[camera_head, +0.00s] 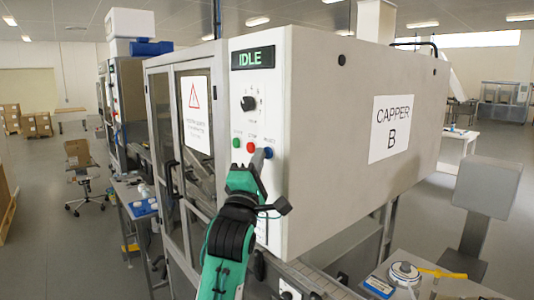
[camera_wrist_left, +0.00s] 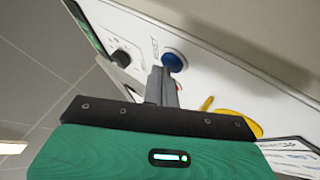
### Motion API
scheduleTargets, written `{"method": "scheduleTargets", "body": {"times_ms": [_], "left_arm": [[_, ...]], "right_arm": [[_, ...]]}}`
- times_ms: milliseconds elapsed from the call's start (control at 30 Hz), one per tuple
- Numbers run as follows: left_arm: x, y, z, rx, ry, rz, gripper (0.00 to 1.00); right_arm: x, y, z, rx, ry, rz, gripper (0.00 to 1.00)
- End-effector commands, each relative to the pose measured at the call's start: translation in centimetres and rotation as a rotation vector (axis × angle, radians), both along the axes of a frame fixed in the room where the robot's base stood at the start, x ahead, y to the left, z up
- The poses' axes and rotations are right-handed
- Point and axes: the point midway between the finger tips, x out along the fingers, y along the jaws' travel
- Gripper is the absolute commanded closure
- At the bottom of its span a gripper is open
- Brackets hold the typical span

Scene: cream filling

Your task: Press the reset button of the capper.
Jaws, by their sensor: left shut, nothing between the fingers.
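The capper (camera_head: 330,120) is a large off-white machine labelled "CAPPER B". Its front panel has a blue button (camera_head: 268,153) to the right of a red button (camera_head: 251,147) and a green button (camera_head: 236,142). My left gripper (camera_head: 258,159) is shut and empty, with its fingertips just beside and below the blue button. In the left wrist view the blue button (camera_wrist_left: 173,61), with partly readable lettering beside it, sits right by the shut fingertips (camera_wrist_left: 160,72). I cannot tell whether they touch it. My right gripper is not in view.
The panel also has an "IDLE" display (camera_head: 253,59) and a black knob (camera_head: 248,103). Glazed doors with a warning sign (camera_head: 197,115) are left of the panel.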

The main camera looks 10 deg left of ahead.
Motion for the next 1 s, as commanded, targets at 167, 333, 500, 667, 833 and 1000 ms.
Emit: {"method": "scheduleTargets", "body": {"times_ms": [167,333,500,667,833,1000], "left_arm": [[-0.3,0.2,0.0,0.0,0.001,-0.001,1.0],[-0.4,0.2,0.0,0.001,0.001,-0.001,1.0],[-1.1,0.9,0.0,0.0,0.001,0.001,1.0],[-2.5,1.9,0.0,0.0,0.0,0.001,1.0],[-3.8,3.0,0.0,0.0,0.002,0.001,1.0],[-4.8,3.7,0.0,0.0,0.001,0.0,1.0]], "right_arm": [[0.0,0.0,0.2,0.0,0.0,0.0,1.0],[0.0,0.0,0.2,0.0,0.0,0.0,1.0],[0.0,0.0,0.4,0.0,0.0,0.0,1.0],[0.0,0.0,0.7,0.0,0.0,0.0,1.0],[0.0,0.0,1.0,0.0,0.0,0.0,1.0],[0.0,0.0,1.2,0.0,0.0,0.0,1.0]]}}
